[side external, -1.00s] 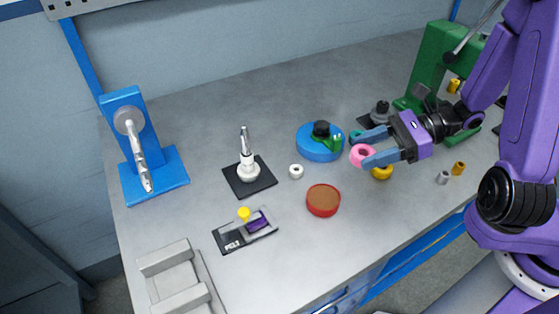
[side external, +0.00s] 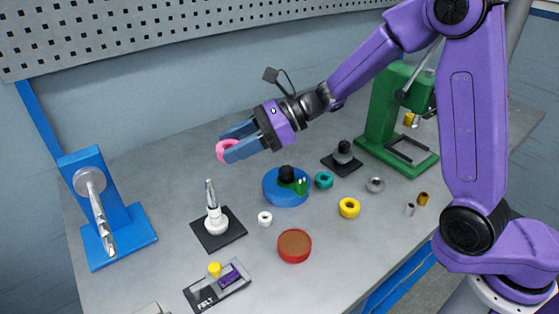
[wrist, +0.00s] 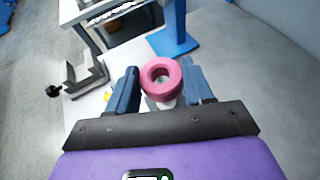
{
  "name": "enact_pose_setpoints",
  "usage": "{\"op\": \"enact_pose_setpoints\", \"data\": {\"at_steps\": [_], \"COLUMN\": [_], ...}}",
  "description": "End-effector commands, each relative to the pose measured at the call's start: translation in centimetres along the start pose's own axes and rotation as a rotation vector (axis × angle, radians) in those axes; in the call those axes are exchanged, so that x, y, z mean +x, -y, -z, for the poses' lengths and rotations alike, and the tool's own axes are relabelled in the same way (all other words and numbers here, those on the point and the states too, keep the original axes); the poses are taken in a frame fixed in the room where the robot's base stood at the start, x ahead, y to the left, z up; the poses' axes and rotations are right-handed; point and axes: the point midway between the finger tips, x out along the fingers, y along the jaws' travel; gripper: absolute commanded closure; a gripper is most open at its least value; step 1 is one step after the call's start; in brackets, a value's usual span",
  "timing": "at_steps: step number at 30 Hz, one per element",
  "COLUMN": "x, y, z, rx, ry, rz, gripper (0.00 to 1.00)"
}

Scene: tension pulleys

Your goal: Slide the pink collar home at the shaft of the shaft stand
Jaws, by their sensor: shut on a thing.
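The pink collar (side external: 221,151) is a thick ring held between the blue fingertips of my gripper (side external: 228,147), high above the table. In the wrist view the collar (wrist: 149,76) sits between the fingertips (wrist: 160,72), its hole facing the camera. The shaft stand (side external: 237,228) has a flat black base, a white hub and an upright metal shaft (side external: 210,192). In the side view, the collar appears above and slightly right of the shaft tip, clearly apart from it. In the wrist view the collar hides most of what lies beneath it.
A blue stand (side external: 130,215) with a metal arm is at left. Right of the shaft stand are a white ring (side external: 265,219), a blue round holder (side external: 287,197) and a red dish (side external: 294,257). A felt tray (side external: 232,287) lies in front. A green press (side external: 385,150) stands at right.

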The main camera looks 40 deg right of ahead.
Motion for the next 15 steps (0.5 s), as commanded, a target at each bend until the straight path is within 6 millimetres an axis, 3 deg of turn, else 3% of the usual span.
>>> {"op": "enact_pose_setpoints", "data": {"at_steps": [3, 6, 10, 15], "x": [1.6, 2.4, 2.9, 3.3], "y": [-0.6, -1.0, -1.3, -1.3], "z": [-3.1, -4.7, -5.6, -5.2], "rx": [-0.007, -0.004, -0.001, 0.002], "ry": [0.002, 0.001, -0.001, -0.002], "rz": [-0.002, -0.003, -0.003, -0.003], "gripper": [0.78, 0.78, 0.78, 0.78]}}
